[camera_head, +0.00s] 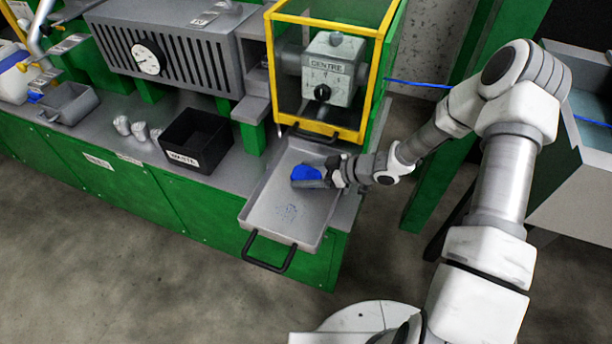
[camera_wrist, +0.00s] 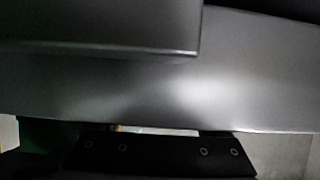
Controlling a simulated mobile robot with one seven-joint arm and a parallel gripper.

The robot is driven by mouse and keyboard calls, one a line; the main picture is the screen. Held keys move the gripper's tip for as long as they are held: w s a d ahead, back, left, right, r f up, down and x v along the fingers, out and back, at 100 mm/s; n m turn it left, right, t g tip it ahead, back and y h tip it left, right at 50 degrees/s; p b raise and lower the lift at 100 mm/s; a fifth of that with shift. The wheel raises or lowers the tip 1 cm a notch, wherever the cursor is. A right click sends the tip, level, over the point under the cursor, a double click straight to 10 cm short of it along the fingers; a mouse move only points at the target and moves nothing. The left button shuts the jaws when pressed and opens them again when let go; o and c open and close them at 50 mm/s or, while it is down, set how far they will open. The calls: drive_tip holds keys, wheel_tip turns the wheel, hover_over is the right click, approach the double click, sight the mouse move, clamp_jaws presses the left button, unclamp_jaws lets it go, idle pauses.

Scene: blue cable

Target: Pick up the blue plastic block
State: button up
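The blue plastic block (camera_head: 304,172) is in the grey metal tray (camera_head: 265,215), near the tray's upper part. My gripper (camera_head: 316,183) reaches in from the right, low over the tray, with its grey finger end right at the block's lower right side. I cannot tell whether its fingers are around the block or only beside it, nor whether they are open or shut. In the wrist view, a dark part with several bolts (camera_wrist: 160,152) shows at the bottom edge, with grey metal surfaces above it. The block does not show there.
A yellow-framed guarded machine (camera_head: 330,75) stands just behind the tray. The tray's black handle (camera_head: 268,252) sticks out at the front. A blue cable (camera_head: 420,84) runs behind my arm.

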drive_tip(key=c, duration=0.7)
drive_tip(key=shift+r, duration=0.1)
drive_tip(key=shift+c, duration=0.2)
